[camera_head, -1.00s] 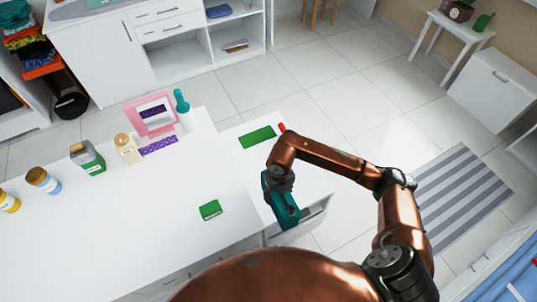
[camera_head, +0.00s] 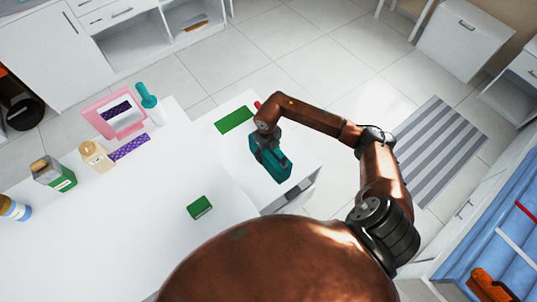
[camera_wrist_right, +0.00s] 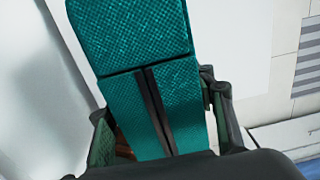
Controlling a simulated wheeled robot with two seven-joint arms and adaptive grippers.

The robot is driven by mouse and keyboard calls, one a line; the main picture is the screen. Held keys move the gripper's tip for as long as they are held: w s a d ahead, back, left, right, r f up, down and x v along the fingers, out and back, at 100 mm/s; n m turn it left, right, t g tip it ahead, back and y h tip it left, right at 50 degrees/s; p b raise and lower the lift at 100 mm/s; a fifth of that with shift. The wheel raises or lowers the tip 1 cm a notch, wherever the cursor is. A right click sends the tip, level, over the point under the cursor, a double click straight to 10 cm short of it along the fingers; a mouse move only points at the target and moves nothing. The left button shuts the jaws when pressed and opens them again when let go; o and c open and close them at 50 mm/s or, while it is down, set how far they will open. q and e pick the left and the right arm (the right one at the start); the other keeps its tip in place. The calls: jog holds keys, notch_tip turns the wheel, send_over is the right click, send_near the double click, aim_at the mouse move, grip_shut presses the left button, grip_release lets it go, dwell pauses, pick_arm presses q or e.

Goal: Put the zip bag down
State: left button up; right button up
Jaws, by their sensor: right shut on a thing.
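The zip bag, a teal textured pouch with a dark zip line, (camera_head: 276,166) is held over the lower white surface beside the long white table. It fills much of the right wrist view (camera_wrist_right: 135,45). My right gripper (camera_head: 262,142) is shut on it, with black fingers on both sides in the right wrist view (camera_wrist_right: 160,120). I cannot tell whether the bag touches the surface below. My left gripper is not in view.
The lower white surface (camera_head: 225,145) holds a flat green item (camera_head: 234,119) and a small red-tipped thing. The white table (camera_head: 110,220) carries a small green box (camera_head: 199,207), a pink-framed mirror (camera_head: 90,106) and several bottles. An open drawer (camera_head: 290,196) shows below the bag.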

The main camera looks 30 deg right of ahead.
jog(key=shift+w+d+f, duration=0.3)
jog(key=shift+d+f, duration=0.05)
jog(key=shift+f, duration=0.25)
jog(key=shift+w+d+f, duration=0.3)
jog(key=shift+d+f, duration=0.05)
jog(key=shift+f, duration=0.2)
jog(key=shift+w+d+f+b, duration=0.2)
jog(key=shift+d+f+b, duration=0.05)
jog(key=shift+f+b, duration=0.05)
jog(key=f, duration=0.2)
jog(key=f+b, duration=0.1)
jog(key=shift+w+d+f, duration=0.2)
jog(key=shift+f, duration=0.2)
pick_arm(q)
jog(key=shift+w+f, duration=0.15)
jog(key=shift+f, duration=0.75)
pick_arm(e)
jog(key=shift+r, duration=0.15)
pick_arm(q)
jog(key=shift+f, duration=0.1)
pick_arm(e)
jog(key=o, duration=1.3)
jog(key=shift+f, duration=0.2)
